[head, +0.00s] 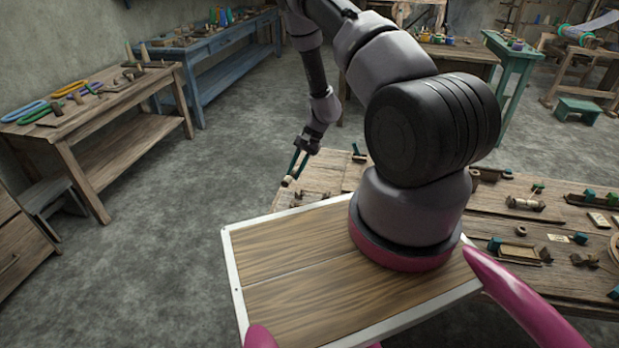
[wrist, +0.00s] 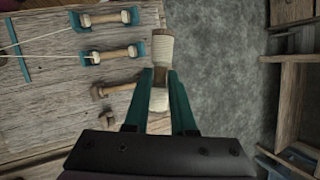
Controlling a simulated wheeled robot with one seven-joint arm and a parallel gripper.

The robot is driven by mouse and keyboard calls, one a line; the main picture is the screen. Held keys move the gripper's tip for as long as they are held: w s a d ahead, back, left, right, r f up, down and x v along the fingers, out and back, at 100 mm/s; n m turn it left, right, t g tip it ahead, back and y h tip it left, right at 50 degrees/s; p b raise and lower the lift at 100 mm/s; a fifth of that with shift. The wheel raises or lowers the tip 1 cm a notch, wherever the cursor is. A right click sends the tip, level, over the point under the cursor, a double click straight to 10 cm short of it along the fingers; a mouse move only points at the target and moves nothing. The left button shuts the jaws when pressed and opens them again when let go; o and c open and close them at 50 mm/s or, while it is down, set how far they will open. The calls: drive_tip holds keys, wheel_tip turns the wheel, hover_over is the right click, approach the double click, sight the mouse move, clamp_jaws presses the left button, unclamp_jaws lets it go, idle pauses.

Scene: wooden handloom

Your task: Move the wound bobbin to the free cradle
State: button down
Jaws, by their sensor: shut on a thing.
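My gripper (head: 297,167) is shut on a bobbin (head: 288,181) just off the left end of the workbench. In the wrist view my gripper (wrist: 160,78) has its teal fingers on either side of the bobbin (wrist: 162,47). The bobbin has pale thread and a wooden core, and it points away from the palm, over the floor beside the bench edge.
The workbench (head: 318,172) runs right, behind my arm, with several small holders and a round wooden ring (head: 521,230). A pale thread (wrist: 35,38) crosses the bench to the cradles. Wooden furniture (wrist: 300,85) stands right across open grey floor (wrist: 228,60).

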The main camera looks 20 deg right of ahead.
drive_tip(key=shift+w+d+f+m+t+h, duration=0.9)
drive_tip(key=shift+d+f+m, duration=0.65)
drive_tip(key=shift+f+m, duration=1.05)
drive_tip(key=shift+w+d+f+m+t+h, duration=0.35)
drive_tip(key=shift+w+d+f+m+t, duration=0.35)
drive_tip(key=shift+d+f+m+t, duration=1.3)
drive_tip(key=shift+w+d+f+m+t+h, duration=0.1)
drive_tip(key=shift+w+d+f+m+h, duration=0.85)
drive_tip(key=shift+f+m, duration=2.25)
drive_tip(key=shift+s+d+f+n+y, duration=0.15)
drive_tip(key=shift+f+n+y, duration=0.15)
drive_tip(key=shift+f+n, duration=0.1)
drive_tip(key=c, duration=0.7)
unclamp_jaws()
drive_tip(key=shift+o, duration=0.2)
drive_tip(key=shift+r, duration=0.1)
